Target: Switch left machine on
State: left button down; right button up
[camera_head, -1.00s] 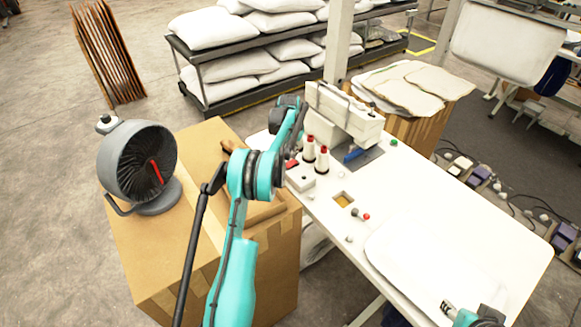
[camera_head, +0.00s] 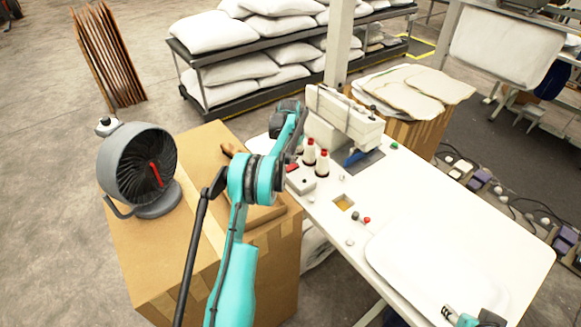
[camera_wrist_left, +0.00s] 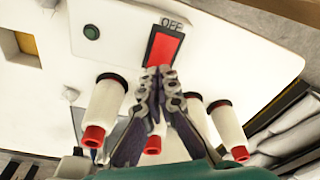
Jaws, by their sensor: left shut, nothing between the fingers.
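The left sewing machine (camera_head: 340,118) stands on the white table. In the left wrist view a red switch (camera_wrist_left: 165,49) with a black frame sits on a white box, with the label OFF (camera_wrist_left: 170,23) beside it. The switch also shows in the head view (camera_head: 291,167). My left gripper (camera_wrist_left: 157,74) is shut and empty, its tips at the lower edge of the switch in the picture; I cannot tell whether they touch it. In the head view the left arm partly hides this area. My right gripper (camera_head: 449,313) is over the table's front right, its jaw state unclear.
White thread spools with red ends (camera_wrist_left: 104,112) stand close around the left gripper. A green button (camera_wrist_left: 91,32) is near the switch. A fan (camera_head: 140,165) stands on a cardboard box (camera_head: 150,255) at left. A white pillow cover (camera_head: 420,260) lies on the table.

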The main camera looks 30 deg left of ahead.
aim_at(293, 165)
pick_arm(q)
jog(key=shift+f+b, duration=0.7)
jog(key=shift+f, duration=0.3)
dwell(0.8)
jog(key=shift+r+p, duration=1.8)
jog(key=shift+r, duration=1.75)
